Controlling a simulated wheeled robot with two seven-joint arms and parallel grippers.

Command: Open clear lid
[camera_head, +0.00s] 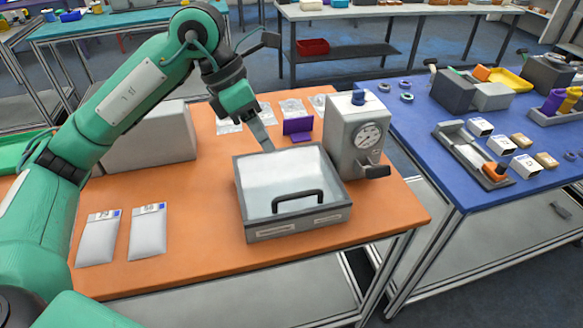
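A grey box (298,231) stands on the orange table with a clear lid (290,175) on its top. A dark bar handle (298,203) is on the lid near the front edge. The lid looks closed, and the inside of the box looks pale and empty through it. My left gripper (266,146) points down at the back rim of the box, left of its middle. Its fingertips are close to that rim; I cannot tell whether they touch it. The fingers overlap from this side, so their opening is unclear. My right gripper is not in view.
A grey machine with a dial (352,135) stands close at the box's right. A purple stand (297,130) and clear bags (291,108) are behind it. Two white pouches (148,231) lie at the left. A large grey block (150,142) is behind my arm. A blue table (420,172) adjoins at right.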

